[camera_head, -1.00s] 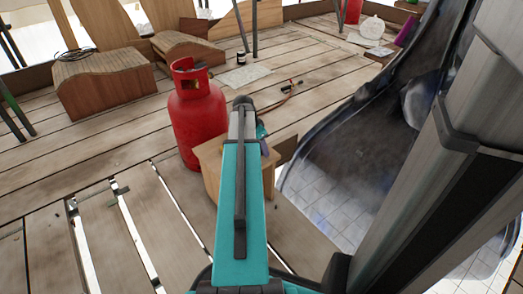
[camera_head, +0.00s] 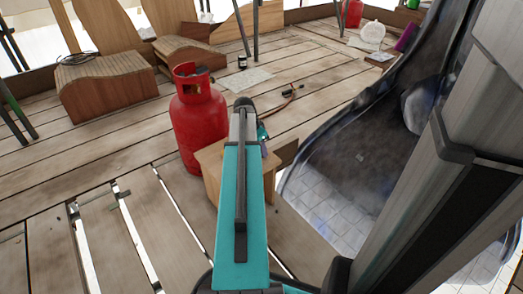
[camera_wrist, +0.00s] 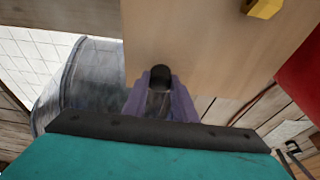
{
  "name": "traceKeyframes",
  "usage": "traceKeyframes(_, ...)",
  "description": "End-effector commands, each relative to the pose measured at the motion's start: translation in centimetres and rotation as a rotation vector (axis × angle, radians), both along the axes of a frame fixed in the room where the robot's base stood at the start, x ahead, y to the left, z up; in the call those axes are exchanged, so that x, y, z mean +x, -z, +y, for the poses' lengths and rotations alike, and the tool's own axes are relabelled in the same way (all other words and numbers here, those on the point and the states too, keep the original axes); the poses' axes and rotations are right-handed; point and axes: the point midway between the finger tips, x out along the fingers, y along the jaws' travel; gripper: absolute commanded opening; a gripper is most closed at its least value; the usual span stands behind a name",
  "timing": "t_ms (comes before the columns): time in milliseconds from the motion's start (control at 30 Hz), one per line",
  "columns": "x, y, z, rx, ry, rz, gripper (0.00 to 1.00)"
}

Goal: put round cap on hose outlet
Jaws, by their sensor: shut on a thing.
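My gripper (camera_wrist: 160,100) shows in the wrist view with purple fingers shut on a small dark round piece, which looks like the round cap (camera_wrist: 160,77). The cap is at the fingertips, over the pale wooden top of a box (camera_wrist: 215,60). A yellow angular piece (camera_wrist: 262,8) is on the box top at the upper edge, apart from the cap. I cannot tell whether it is part of the hose outlet. A thin hose with a dark end piece (camera_head: 289,91) lies on the deck beyond the box.
A red gas bottle (camera_head: 199,122) stands just left of the wooden box (camera_head: 211,170). A dark curved glossy shell (camera_head: 345,140) is close on the right. The plank deck (camera_head: 100,160) is mostly clear at left, with open gaps in front. Wooden seats (camera_head: 110,85) stand at the back left.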

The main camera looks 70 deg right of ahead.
Motion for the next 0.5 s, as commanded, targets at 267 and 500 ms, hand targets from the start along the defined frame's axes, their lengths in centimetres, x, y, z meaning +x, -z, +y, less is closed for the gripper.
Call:
traceKeyframes(267, 1.1, -2.4, 1.3, 0.001, -0.003, 0.000, 0.05)
traceKeyframes(500, 4.7, -2.9, 4.9, 0.002, -0.004, 0.000, 0.05)
